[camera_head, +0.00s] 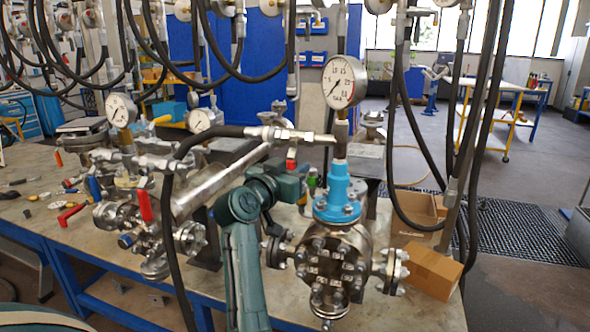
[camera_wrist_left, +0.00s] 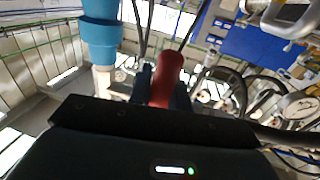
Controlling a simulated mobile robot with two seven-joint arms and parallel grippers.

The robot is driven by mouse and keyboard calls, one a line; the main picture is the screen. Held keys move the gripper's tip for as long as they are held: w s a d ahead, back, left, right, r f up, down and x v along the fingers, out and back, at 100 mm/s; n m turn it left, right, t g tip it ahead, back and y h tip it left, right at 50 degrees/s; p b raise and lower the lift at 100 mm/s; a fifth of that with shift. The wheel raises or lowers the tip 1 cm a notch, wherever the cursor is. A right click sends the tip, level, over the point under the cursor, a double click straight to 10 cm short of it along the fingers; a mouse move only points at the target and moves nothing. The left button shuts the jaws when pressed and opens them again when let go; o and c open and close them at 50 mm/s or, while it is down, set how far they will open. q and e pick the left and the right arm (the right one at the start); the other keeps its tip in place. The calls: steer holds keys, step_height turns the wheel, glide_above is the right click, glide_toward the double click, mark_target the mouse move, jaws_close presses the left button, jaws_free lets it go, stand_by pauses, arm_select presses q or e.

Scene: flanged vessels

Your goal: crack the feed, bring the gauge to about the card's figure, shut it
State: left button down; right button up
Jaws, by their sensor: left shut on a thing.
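A round white dial gauge (camera_head: 345,82) stands above a light blue fitting (camera_head: 338,190) on a bolted steel flanged vessel (camera_head: 335,265). Its numbers show in part, but the needle reading is too small to tell surely. A red valve handle (camera_head: 291,165) sits left of the fitting, below the hose and pipe. My left gripper (camera_head: 296,177) is at this handle. In the left wrist view the red handle (camera_wrist_left: 167,75) is between the dark fingers (camera_wrist_left: 165,92), which are shut on it. The blue fitting (camera_wrist_left: 100,40) is beside them. I cannot make out a card. My right gripper is out of view.
Other gauges (camera_head: 121,110), valves with red levers (camera_head: 145,204) and flanged fittings crowd the bench (camera_head: 60,225) at left. Black hoses (camera_head: 168,255) hang in front and overhead. Cardboard boxes (camera_head: 432,270) are right of the vessel. Open floor lies further right.

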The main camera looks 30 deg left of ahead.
arm_select(q)
steer(key=shift+a, duration=0.1)
stand_by(0.3)
steer(key=shift+s+a+r+m+g+p, duration=0.1)
steer(key=shift+a+m+g+p, duration=0.2)
steer(key=shift+m, duration=0.45)
steer(key=shift+s+a+m+p, duration=0.1)
steer(key=shift+a+m, duration=0.3)
steer(key=shift+m, duration=0.35)
steer(key=c, duration=1.3)
jaws_free()
steer(key=s, duration=0.4)
steer(key=s+b, duration=0.1)
steer(key=s, duration=0.3)
steer(key=s+b, duration=0.1)
steer(key=s, duration=0.4)
steer(key=shift+s+d+r, duration=0.1)
steer(key=shift+d+r, duration=0.2)
steer(key=shift+r, duration=0.05)
